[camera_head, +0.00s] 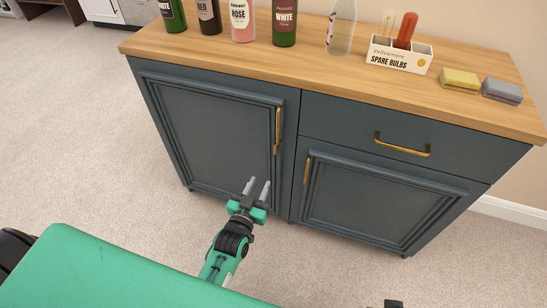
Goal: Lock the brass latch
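A blue-grey cabinet (215,130) with a wooden top stands in front of me. A long upright brass fitting (278,128) is on the right edge of its left door, with a small brass piece (276,149) at its lower end. A shorter brass fitting (307,170) is on the left edge of the right door. I cannot tell for sure which one is the latch. Both doors look closed. My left gripper (258,186) is below the long fitting, in front of the left door's lower part. Its two silver fingers are apart with nothing between them. My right gripper does not clearly show.
The drawer (345,129) with a brass handle (402,146) is shut. Several bottles (285,20), a spare-bulbs box (398,56), a yellow sponge (460,80) and a grey block (502,90) stand on the top. The carpet (85,130) left of the cabinet is clear.

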